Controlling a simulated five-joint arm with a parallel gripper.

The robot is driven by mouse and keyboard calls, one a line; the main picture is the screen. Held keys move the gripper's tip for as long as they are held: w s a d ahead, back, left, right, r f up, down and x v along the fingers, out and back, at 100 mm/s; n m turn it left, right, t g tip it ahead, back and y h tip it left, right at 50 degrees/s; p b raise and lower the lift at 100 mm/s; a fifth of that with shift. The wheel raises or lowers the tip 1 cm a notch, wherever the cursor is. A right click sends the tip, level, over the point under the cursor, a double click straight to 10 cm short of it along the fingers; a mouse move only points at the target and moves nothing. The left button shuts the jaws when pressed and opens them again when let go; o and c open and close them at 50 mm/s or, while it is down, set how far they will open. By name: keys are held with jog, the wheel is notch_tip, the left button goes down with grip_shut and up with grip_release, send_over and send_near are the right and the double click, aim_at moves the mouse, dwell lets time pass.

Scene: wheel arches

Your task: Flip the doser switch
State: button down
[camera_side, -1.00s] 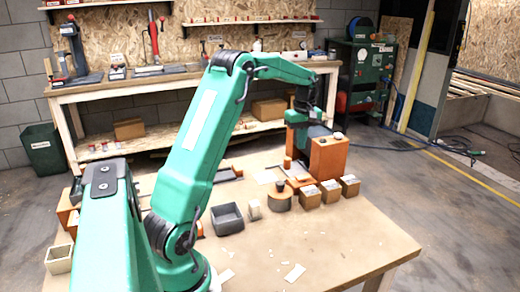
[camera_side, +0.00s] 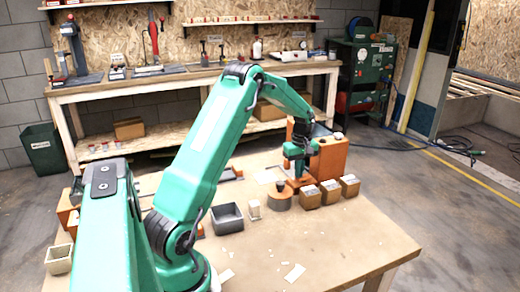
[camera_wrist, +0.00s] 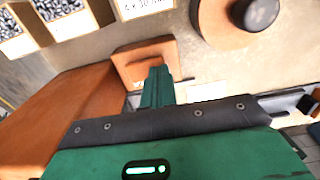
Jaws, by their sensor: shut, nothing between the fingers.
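The doser appears to be the tall orange box (camera_side: 328,158) at the right of the table; its side fills the left of the wrist view (camera_wrist: 60,110). At its foot is a low orange block (camera_wrist: 148,58) with a slot-like detail on top. I cannot tell for sure whether this is the switch. My gripper (camera_side: 298,174) points down just left of the tall box, over the low block. In the wrist view its green fingers (camera_wrist: 158,72) are shut and empty, in front of the block. They hide part of it, and I cannot tell whether they touch it.
Several small orange boxes (camera_side: 330,192) stand in front of the doser. A round orange piece with a dark knob (camera_side: 281,201) sits to their left; it shows in the wrist view (camera_wrist: 225,25). A grey tray (camera_side: 227,218) stands further left. The table's front is mostly clear.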

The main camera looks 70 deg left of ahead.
jog(key=shift+s+f, duration=0.15)
jog(key=shift+f, duration=0.15)
dwell(0.5)
jog(key=shift+w+r, duration=0.35)
jog(key=shift+w, duration=0.4)
jog(key=shift+r, duration=0.85)
notch_tip(320, 180, up, 12)
jog(key=shift+r, duration=0.2)
